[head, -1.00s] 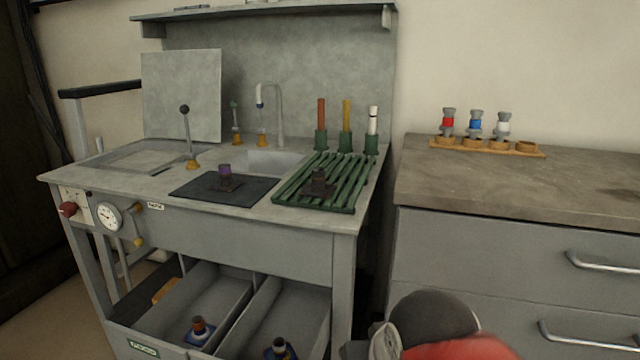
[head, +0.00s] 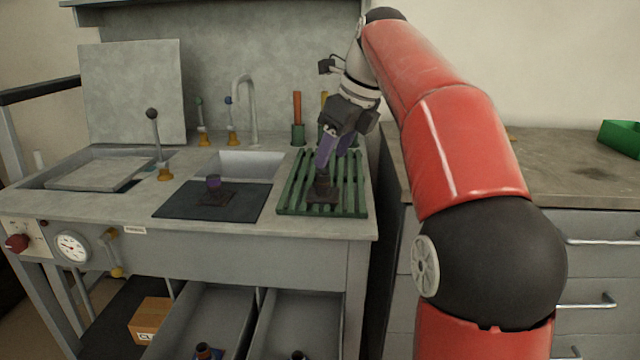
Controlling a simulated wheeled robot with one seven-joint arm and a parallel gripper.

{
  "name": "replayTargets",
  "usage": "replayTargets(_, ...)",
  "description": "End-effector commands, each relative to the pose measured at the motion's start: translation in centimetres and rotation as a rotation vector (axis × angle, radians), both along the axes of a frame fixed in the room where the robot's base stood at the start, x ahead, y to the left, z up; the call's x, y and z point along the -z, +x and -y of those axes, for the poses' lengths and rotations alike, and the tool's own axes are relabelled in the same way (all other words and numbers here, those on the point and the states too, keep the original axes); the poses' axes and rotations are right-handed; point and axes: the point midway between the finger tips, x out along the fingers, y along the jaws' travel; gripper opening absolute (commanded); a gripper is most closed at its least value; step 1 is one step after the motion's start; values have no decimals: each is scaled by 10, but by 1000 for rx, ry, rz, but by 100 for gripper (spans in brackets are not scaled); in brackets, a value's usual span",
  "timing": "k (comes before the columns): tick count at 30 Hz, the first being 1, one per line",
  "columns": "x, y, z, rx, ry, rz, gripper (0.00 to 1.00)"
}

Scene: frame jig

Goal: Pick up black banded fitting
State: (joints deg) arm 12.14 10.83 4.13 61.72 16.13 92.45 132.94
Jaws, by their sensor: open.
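A dark fitting (head: 322,188), which looks like the black banded one, stands upright on the green slatted rack (head: 293,197) at the right of the grey bench in the head view. Its band is too dark and small to make out clearly. My gripper (head: 329,160) reaches down from the upper right, tilted, with its fingers open. The fingertips are right above or beside the fitting's top; I cannot tell whether they touch it. Nothing shows between the fingers apart from the fitting's top close below.
A purple banded fitting (head: 214,190) stands on the dark mat (head: 177,205) left of the rack. Upright coloured rods, including an orange one (head: 297,108), stand in green holders behind the rack. A tap (head: 248,105) rises behind the basin. A green bin (head: 620,138) is at far right.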

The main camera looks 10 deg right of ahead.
Motion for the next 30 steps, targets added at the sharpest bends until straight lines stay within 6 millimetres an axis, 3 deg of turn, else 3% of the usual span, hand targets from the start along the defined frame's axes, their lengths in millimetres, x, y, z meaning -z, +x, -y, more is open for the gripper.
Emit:
replayTargets(16, 64, 25, -14, 6, 3, -2, 51)
replayTargets(26, 69, 27, -16, 6, 2, 0, 51)
replayTargets(30, 69, 27, -16, 6, 2, 0, 34)
